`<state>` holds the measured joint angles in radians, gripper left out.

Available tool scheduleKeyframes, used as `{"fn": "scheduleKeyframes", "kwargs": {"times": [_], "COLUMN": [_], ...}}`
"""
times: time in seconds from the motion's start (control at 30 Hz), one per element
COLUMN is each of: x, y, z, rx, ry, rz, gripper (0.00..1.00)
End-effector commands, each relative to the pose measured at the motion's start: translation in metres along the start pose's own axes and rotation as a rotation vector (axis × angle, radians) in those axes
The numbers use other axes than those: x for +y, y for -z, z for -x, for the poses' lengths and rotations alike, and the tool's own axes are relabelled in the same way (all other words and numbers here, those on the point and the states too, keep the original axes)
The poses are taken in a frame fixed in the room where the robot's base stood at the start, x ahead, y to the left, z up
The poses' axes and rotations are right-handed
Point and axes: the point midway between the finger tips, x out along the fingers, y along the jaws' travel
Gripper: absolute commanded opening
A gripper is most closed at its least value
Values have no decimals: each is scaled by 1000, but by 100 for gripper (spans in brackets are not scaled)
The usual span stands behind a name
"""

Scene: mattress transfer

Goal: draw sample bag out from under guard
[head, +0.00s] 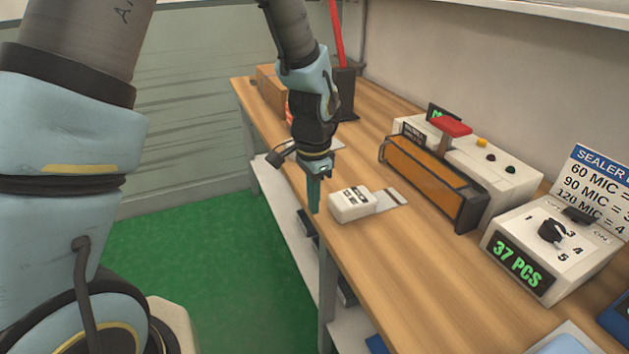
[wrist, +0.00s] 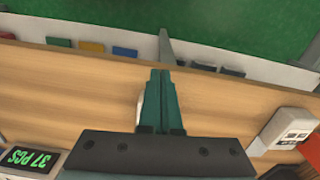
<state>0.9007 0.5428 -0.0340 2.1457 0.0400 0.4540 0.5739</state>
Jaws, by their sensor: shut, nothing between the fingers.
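The sealer's long orange-brown guard (head: 425,180) runs along the front of a white machine. A small white item with dark printing (head: 352,204), seemingly the sample bag, lies on the bench in front of it. A flat grey flap with a pale stripe (head: 392,199) extends from its right end towards the guard, with bare wood seemingly between. My gripper (head: 315,207) points down just left of the white item, fingers shut and empty. In the wrist view the shut green fingers (wrist: 158,98) hide most of whatever lies behind them; a white sliver shows beside them.
The wooden bench (head: 370,265) is clear in front of the sealer. A white control box (head: 550,245) reading 37 PCS stands at right. A red pole in a black holder (head: 344,92) and a cardboard box (head: 268,84) stand at the far end. Shelves lie below.

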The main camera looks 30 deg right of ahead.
Motion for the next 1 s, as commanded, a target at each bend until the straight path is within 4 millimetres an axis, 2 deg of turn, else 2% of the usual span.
{"fn": "scheduleKeyframes", "kwargs": {"times": [0.17, 0.2, 0.4, 0.53, 0.87, 1.0], "x": [1, 1, 0, 0, 0, 0], "y": [0, 11, 33, 39, 40, 53], "z": [-31, -26, -28, -28, -29, -30], "rx": [-4, 1, -1, 1, 1, 1], "ry": [-3, 1, 0, 0, 0, 0], "rz": [-1, -4, -1, 0, 0, -4], "gripper": [0, 0, 0, 0, 0, 0]}}
